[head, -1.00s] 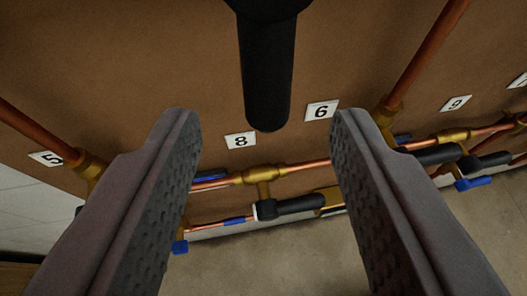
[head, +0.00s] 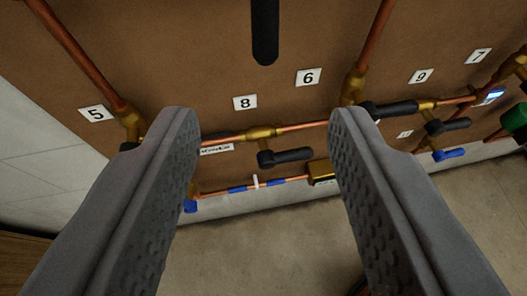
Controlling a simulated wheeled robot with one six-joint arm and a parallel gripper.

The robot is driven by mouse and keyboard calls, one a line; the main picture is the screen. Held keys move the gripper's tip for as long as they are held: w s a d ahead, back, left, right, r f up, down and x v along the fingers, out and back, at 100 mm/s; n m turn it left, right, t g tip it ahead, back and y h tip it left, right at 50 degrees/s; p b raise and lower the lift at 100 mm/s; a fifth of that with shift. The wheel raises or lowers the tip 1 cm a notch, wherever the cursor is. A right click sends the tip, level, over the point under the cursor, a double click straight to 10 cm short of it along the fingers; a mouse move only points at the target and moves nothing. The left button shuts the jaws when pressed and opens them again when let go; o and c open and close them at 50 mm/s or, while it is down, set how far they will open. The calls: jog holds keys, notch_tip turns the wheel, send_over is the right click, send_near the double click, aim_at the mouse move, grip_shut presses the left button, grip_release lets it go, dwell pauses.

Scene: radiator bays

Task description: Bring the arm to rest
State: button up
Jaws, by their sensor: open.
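My gripper (head: 262,125) is open and empty, its two grey textured fingers reaching in from the bottom left and bottom right of the head view. Between the fingertips, and farther off, a black valve handle (head: 287,157) sits below a brass fitting (head: 258,133) on a copper pipe. The fingers overlap parts of the pipework in the picture, but I see no contact. A black cylinder (head: 265,30) hangs in from the top middle.
The brown board carries number plates 5 (head: 96,114), 8 (head: 245,103), 6 (head: 309,77), 9 (head: 421,76) and 7 (head: 478,56). The floor (head: 262,250) below looks mostly clear.

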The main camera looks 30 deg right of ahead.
jog(key=s+d+f+n+y, duration=0.2)
jog(key=d+f+y, duration=0.1)
jog(key=d, duration=0.6)
jog(key=s+d+f+n+y, duration=0.2)
jog(key=s+d+f+n, duration=0.1)
jog(key=d, duration=0.6)
jog(key=s+d+f+t+y, duration=0.1)
jog(key=s+d+f+t, duration=0.2)
jog(key=s+d, duration=0.5)
jog(key=s+d+f+n+t+y, duration=0.1)
jog(key=s+d+f+t, duration=0.2)
jog(key=s+d, duration=0.5)
jog(key=shift+s+f, duration=0.55)
jog(key=shift+s, duration=0.25)
